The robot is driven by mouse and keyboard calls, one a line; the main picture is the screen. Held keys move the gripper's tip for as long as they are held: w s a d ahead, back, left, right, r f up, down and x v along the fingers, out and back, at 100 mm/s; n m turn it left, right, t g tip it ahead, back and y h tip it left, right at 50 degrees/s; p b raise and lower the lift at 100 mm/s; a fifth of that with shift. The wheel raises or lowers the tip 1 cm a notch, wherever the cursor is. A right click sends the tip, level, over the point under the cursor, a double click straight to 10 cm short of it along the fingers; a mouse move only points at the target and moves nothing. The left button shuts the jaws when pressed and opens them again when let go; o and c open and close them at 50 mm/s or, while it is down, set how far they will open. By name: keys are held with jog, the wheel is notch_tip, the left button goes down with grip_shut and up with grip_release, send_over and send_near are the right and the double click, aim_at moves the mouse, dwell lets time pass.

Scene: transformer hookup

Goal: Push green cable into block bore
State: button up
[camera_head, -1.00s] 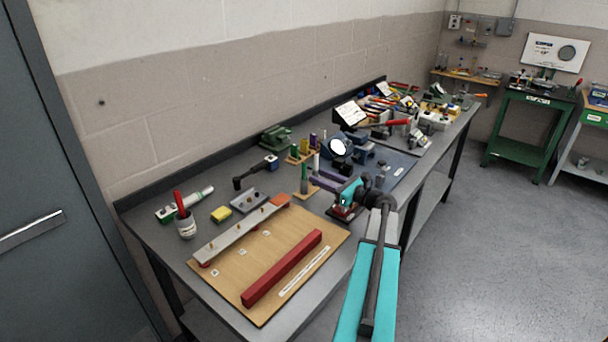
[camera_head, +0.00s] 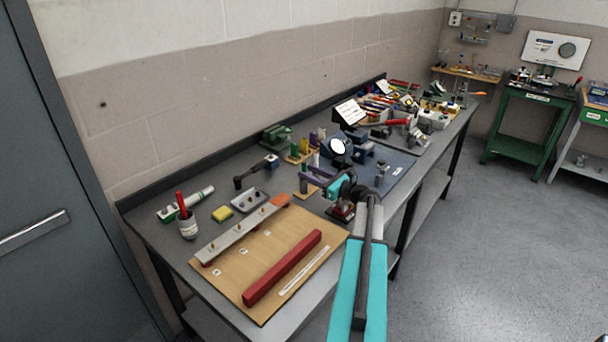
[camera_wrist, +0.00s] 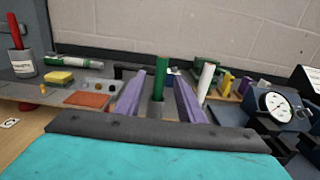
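The green cable (camera_wrist: 160,75) stands upright in the wrist view, with a dark grey lower part. My gripper (camera_wrist: 160,77) has two purple fingers, one on each side of the cable, with gaps visible on both sides. It is open, and I cannot tell whether the cable stands fully between the fingertips or just beyond them. In the head view my gripper (camera_head: 314,174) is low over the bench at a small wooden stand (camera_head: 306,193), and the fingers largely hide the green part. I cannot pick out the block's bore.
A white cylinder (camera_wrist: 205,80) stands close by the right finger. A dial gauge (camera_wrist: 275,105) on dark blocks is at the right. A wooden board (camera_head: 225,285) carries a red bar (camera_head: 283,267) and a metal strip. A yellow sponge (camera_head: 222,214) and grey tray (camera_head: 250,200) lie behind.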

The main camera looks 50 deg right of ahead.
aim_at(304, 170)
jog(key=shift+w+a+p, duration=0.1)
jog(key=shift+w+p, duration=0.55)
jog(key=shift+w, duration=0.95)
grip_shut()
